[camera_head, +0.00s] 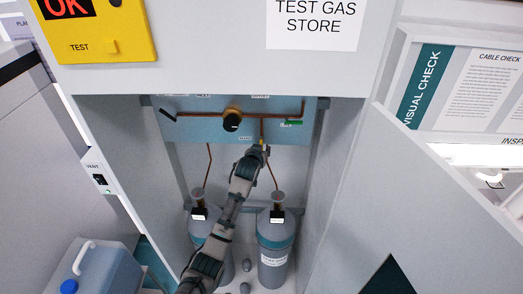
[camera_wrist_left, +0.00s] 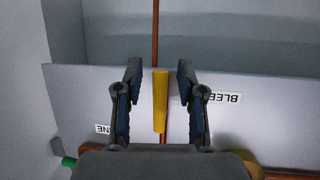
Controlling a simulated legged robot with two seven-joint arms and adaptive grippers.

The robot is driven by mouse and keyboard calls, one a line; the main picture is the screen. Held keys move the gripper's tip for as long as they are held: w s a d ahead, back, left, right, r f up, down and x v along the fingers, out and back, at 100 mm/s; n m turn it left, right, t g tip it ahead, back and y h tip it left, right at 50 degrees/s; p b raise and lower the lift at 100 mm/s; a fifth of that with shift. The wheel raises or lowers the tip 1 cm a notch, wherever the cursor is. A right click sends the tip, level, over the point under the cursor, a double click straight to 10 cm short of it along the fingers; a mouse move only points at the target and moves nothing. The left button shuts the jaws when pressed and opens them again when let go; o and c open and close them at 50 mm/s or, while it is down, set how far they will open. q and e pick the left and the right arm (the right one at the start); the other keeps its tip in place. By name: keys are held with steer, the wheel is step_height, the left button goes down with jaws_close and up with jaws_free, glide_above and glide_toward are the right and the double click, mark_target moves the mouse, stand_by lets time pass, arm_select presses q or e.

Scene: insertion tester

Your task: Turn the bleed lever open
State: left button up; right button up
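The bleed lever is a yellow bar (camera_wrist_left: 160,101). In the left wrist view it stands upright in the picture, in front of a thin copper pipe, beside an upside-down label (camera_wrist_left: 222,97) that starts "BLEE". My left gripper (camera_wrist_left: 159,78) is open, with one finger on each side of the lever and a gap on both sides. In the head view my left gripper (camera_head: 257,152) is at the lower edge of the blue-grey panel (camera_head: 196,131), and only a small yellow bit of the lever (camera_head: 263,145) shows. My right gripper is in neither view.
The panel carries copper pipes, a black round knob (camera_head: 231,122), a black handle (camera_head: 167,114) and a green handle (camera_head: 293,122). Two gas cylinders stand below, one (camera_head: 275,255) right of my arm and one (camera_head: 201,229) partly behind it. Cabinet walls (camera_head: 336,150) close in both sides.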

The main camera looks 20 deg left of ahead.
arm_select(q)
steer(key=shift+r, duration=0.15)
steer(key=shift+s+r, duration=0.1)
steer(key=shift+s, duration=0.1)
steer(key=v, duration=1.1)
steer(key=shift+s, duration=0.2)
